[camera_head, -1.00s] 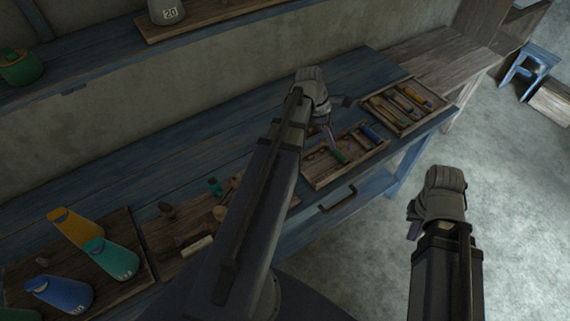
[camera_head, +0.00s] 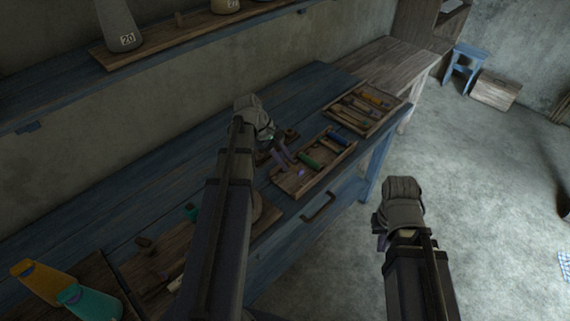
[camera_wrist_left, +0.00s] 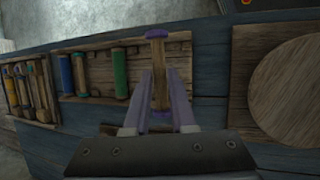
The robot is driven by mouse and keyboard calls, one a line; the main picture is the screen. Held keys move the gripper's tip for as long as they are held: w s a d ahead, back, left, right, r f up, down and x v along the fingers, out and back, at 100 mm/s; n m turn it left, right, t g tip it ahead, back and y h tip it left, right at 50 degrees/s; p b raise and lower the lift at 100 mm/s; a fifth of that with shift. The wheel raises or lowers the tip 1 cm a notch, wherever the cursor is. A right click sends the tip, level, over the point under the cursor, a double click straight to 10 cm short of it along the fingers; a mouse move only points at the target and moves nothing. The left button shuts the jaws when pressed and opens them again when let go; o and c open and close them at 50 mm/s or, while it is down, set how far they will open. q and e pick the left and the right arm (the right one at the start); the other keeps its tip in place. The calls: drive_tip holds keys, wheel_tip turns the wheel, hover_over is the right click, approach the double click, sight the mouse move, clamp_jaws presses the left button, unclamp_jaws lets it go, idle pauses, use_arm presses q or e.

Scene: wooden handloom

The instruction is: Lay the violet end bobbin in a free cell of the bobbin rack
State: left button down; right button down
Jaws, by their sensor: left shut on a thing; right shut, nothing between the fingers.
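My left gripper (camera_head: 284,158) is shut on the bobbin with the violet end (camera_wrist_left: 157,35). In the left wrist view the bobbin's wooden shaft stands between the two violet-grey fingers, its violet end beyond their tips. In the head view a small violet spot (camera_head: 301,173) shows by the fingertips, over the near-left part of the bobbin rack (camera_head: 290,190). The rack holds a green bobbin (camera_wrist_left: 119,72), a blue bobbin (camera_wrist_left: 66,72) and a brownish one (camera_wrist_left: 80,75). Whether the held bobbin touches the rack, I cannot tell. My right gripper (camera_head: 379,228) is shut and empty, above the floor.
A second tray (camera_head: 403,103) with several tools or bobbins lies beyond the rack. A wooden board with a round disc (camera_wrist_left: 292,90) is on the blue bench, right in the wrist view. A drawer handle (camera_head: 319,207) is on the bench front. Orange (camera_head: 38,278) and teal (camera_head: 92,302) containers stand front left.

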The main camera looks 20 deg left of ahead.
sight(291, 182)
use_arm(q)
drive_tip(key=shift+f+m, duration=0.1)
drive_tip(key=shift+m, duration=0.2)
wheel_tip(291, 182, down, 7)
drive_tip(key=b, duration=0.7)
drive_tip(key=c, duration=0.7)
unclamp_jaws()
drive_tip(key=shift+o, duration=0.2)
drive_tip(key=p+v, duration=0.6)
drive_tip(key=shift+w+r, duration=0.1)
drive_tip(key=shift+r, duration=0.3)
drive_tip(key=shift+a+r+p, duration=0.45)
